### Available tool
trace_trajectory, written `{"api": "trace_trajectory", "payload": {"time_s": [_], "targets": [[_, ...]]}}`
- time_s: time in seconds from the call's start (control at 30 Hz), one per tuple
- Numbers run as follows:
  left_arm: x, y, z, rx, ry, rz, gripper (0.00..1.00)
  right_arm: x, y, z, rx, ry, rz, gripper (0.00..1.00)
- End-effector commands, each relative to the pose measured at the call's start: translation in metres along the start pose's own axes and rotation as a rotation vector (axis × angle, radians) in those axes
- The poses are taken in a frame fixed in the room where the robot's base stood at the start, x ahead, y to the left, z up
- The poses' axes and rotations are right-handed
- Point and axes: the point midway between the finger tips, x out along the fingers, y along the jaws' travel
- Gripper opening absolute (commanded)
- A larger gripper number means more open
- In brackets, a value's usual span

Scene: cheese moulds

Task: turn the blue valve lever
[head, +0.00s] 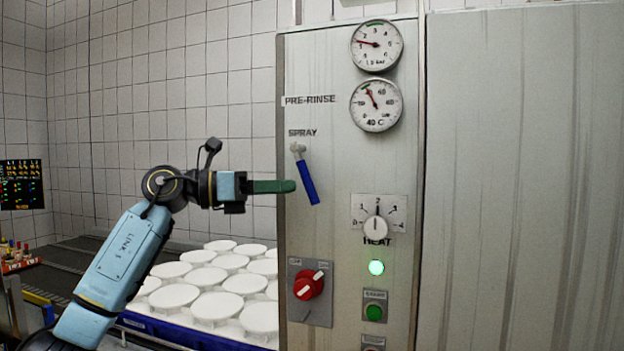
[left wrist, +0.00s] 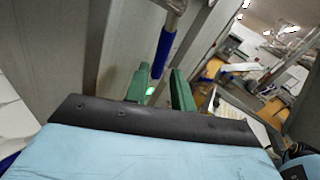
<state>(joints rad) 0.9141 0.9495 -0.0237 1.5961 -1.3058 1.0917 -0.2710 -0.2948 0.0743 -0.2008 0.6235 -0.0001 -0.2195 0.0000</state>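The blue valve lever (head: 307,182) hangs from a silver pivot under the word SPRAY on the grey panel. Its handle points down and slightly right. My left gripper (head: 290,186) points right, its green fingertips just left of the handle in the head view. In the left wrist view the two green fingers (left wrist: 160,78) stand apart, and the lever (left wrist: 165,50) shows with its lower end near the left fingertip. I cannot tell whether they touch. My right gripper is not in view.
The panel (head: 345,215) also carries two gauges (head: 376,75), a HEAT knob (head: 377,227), a red rotary switch (head: 309,285), a lit green lamp (head: 376,267) and a green button (head: 374,312). White round moulds (head: 212,305) sit in a blue crate (head: 170,333) below my left arm.

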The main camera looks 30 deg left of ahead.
Motion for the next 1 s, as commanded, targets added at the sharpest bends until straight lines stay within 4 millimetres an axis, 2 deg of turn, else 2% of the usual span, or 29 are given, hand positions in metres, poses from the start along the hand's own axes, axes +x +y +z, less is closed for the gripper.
{"api": "trace_trajectory", "payload": {"time_s": [0.1, 0.3, 0.47, 0.7, 0.73, 0.9, 1.0], "targets": [[0.025, -0.001, 0.003, -0.001, -0.001, -0.003, 0.25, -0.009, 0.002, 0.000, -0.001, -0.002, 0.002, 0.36], [0.050, 0.000, 0.001, 0.000, -0.001, -0.001, 0.25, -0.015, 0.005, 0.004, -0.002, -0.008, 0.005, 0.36], [0.058, 0.000, 0.000, 0.001, 0.000, 0.001, 0.25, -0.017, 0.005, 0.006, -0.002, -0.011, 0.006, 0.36], [0.059, 0.000, 0.000, 0.001, 0.000, 0.002, 0.25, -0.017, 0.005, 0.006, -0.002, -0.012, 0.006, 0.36], [0.059, 0.000, 0.000, 0.001, 0.000, 0.002, 0.23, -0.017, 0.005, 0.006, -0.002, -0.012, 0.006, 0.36], [0.059, 0.000, 0.000, 0.001, 0.000, 0.001, 0.01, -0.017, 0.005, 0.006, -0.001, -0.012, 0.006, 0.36], [0.059, 0.000, 0.000, 0.001, 0.000, 0.001, 0.00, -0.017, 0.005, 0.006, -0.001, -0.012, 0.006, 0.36]]}}
